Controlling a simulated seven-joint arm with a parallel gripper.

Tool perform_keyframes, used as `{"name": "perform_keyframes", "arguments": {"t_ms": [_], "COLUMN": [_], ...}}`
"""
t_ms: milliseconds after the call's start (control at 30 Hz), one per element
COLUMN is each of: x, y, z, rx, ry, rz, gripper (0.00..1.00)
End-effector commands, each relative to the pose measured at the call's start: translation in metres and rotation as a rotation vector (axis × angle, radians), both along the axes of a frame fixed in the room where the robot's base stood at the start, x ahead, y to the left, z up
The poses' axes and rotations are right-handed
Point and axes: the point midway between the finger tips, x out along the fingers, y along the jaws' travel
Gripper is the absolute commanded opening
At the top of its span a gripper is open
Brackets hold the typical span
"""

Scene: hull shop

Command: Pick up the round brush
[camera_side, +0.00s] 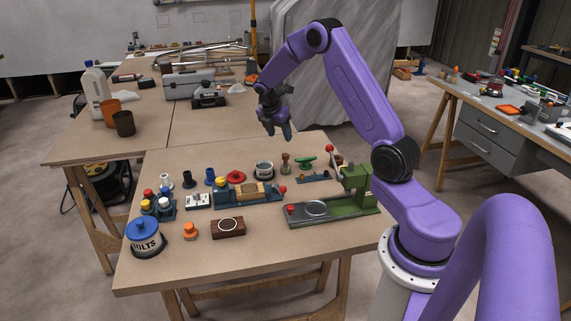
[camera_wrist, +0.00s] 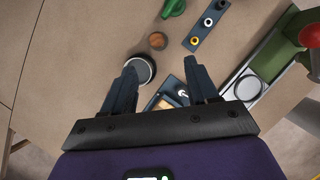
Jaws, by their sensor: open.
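A small upright piece with a brown wooden top (camera_side: 285,160), which looks like the round brush, stands near the back of the front table. In the wrist view a round brown top (camera_wrist: 158,40) shows just beyond my fingertips; its lower part is hidden from above. My gripper (camera_side: 277,133) hangs above the back of the table, fingers pointing down. In the wrist view my gripper (camera_wrist: 162,68) is open, with nothing held between its two dark fingers. The brown top lies ahead of the gap, apart from both fingers.
A round tin (camera_side: 264,169) stands close left of the brown-topped piece. A green piece (camera_side: 305,161) and a blue strip with pegs (camera_side: 313,178) are to its right. A green press (camera_side: 355,185) with red knobs stands further right. A bolts jar (camera_side: 147,240) is at front left.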

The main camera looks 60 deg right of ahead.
Motion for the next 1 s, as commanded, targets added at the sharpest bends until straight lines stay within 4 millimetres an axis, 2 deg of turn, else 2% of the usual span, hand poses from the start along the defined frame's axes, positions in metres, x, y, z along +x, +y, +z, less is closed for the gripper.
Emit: {"name": "perform_keyframes", "arguments": {"t_ms": [100,333,500,733,1000], "x": [-0.001,-0.001,0.000,0.002,0.006], "y": [-0.009,-0.024,-0.031,-0.035,-0.047], "z": [-0.023,-0.061,-0.076,-0.088,-0.119], "rx": [0.001,0.002,0.001,0.001,0.001], "ry": [0.003,0.001,-0.001,-0.002,0.000], "rz": [0.000,-0.002,-0.001,-0.001,-0.001], "gripper": [0.59,0.59,0.59,0.59,0.59]}}
